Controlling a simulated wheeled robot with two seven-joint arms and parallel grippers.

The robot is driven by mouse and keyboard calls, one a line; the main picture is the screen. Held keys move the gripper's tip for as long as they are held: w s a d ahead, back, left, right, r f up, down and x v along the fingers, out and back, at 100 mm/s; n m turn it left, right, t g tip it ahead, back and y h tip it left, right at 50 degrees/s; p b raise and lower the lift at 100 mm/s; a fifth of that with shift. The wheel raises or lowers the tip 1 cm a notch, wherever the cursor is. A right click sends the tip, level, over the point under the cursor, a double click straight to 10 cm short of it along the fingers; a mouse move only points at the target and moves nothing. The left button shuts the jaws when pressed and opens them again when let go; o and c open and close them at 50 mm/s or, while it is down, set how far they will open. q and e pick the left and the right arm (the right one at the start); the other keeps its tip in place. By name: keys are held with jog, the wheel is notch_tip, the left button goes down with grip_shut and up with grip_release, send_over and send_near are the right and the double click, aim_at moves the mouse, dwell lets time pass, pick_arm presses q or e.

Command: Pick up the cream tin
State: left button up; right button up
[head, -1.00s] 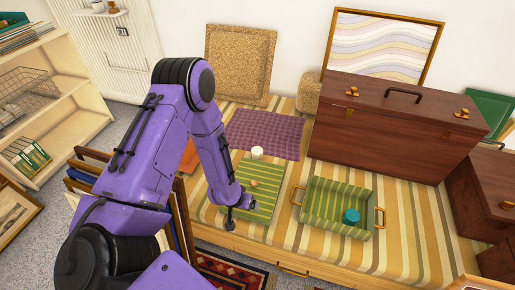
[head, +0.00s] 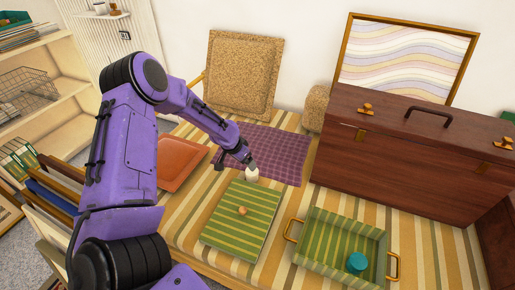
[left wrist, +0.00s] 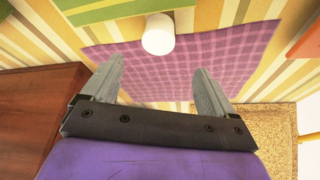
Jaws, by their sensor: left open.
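The cream tin (head: 252,175) is a small pale cylinder. It stands near the front edge of the purple checked cloth (head: 283,150), just behind a green striped lid. In the left wrist view the tin (left wrist: 158,34) lies past my fingertips, roughly in line with the gap between them. My left gripper (head: 236,166) is open and beside the tin, with one finger close to it in the head view. In the left wrist view the gap between the fingers (left wrist: 159,68) is empty. My right gripper does not show.
The green striped lid (head: 255,207) has a round wooden knob. A green striped tray (head: 320,222) with brass handles holds a teal tin (head: 357,263). A large brown chest (head: 400,150) stands at right. An orange cushion (head: 184,160) lies at left.

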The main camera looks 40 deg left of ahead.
aim_at(252, 174)
pick_arm(q)
jog(key=b+x, duration=0.4)
jog(key=x, duration=0.8)
jog(key=shift+w+d+f+b, duration=0.1)
jog(key=shift+f+b, duration=0.2)
jog(key=shift+b, duration=0.1)
jog(key=shift+r, duration=0.1)
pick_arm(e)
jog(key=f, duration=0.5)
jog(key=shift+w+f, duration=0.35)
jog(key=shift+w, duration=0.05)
pick_arm(q)
jog(key=shift+c, duration=1)
jog(key=c, duration=1)
